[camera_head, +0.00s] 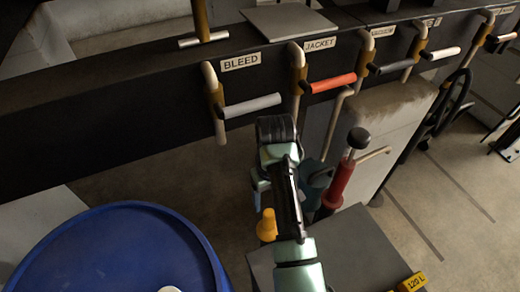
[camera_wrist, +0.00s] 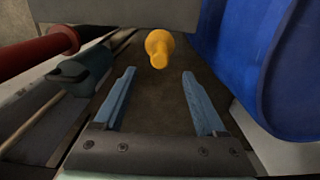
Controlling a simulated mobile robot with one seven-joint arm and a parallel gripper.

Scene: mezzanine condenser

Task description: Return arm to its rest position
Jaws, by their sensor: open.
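My arm reaches up from the bottom middle of the head view, and its end hangs in front of the dark valve panel (camera_head: 100,130). My gripper (camera_wrist: 158,73) is open in the wrist view, its two blue fingers apart with nothing between them. In the head view the fingers are mostly hidden behind the arm; a bit of blue shows at its left side. A yellow knob-like piece (camera_wrist: 158,47) lies beyond the fingertips in the wrist view and also shows left of my arm in the head view (camera_head: 267,225).
A blue drum (camera_head: 120,250) stands at lower left. Grey BLEED (camera_head: 252,106) and red JACKET (camera_head: 330,83) handles stick out above. A red cylinder with a black knob (camera_head: 337,185) and a dark teal piece (camera_wrist: 80,70) are close. A grey surface (camera_head: 350,250) lies lower right.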

